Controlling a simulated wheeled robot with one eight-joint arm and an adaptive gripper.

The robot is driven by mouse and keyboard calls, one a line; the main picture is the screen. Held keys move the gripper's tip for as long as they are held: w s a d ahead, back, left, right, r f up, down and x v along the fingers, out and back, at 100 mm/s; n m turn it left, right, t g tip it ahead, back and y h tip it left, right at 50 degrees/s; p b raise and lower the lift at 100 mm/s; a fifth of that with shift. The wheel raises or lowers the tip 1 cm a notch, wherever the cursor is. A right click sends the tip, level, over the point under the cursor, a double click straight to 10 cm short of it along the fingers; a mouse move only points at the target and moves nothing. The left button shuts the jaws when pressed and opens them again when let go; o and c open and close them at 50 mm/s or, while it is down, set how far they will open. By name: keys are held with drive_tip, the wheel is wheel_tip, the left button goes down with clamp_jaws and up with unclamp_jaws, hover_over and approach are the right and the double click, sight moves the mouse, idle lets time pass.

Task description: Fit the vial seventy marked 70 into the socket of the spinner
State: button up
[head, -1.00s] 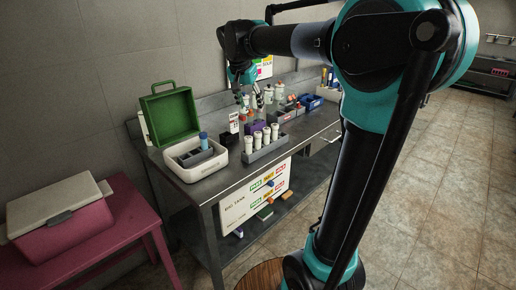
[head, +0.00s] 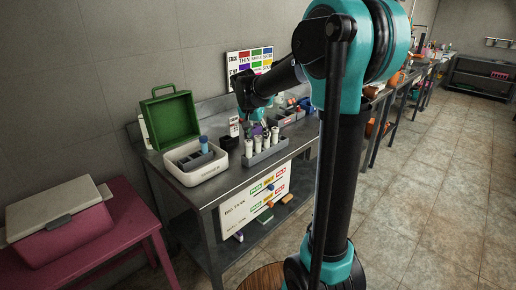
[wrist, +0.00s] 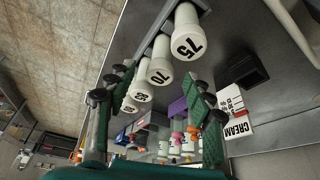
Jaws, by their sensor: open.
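The vial marked 70 (wrist: 160,70) stands in a grey rack (head: 268,153) with several white-capped vials; its label is readable only in the wrist view. It is between a vial marked 75 (wrist: 187,44) and other vials partly covered by my left finger. My gripper (wrist: 158,90) is open, its two green-padded fingers apart on either side of the row's line, with nothing held between them. In the head view it hangs just behind the rack, partly hidden by the vials. A purple block (wrist: 177,109) lies beyond the vials; I cannot tell whether it is the spinner.
A CREAM carton (wrist: 238,125) and small orange-capped bottles are close behind. The bench front edge is clear.

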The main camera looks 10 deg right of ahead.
sight(258, 147)
drive_tip(key=shift+x, duration=1.35)
drive_tip(key=shift+c, duration=0.3)
clamp_jaws()
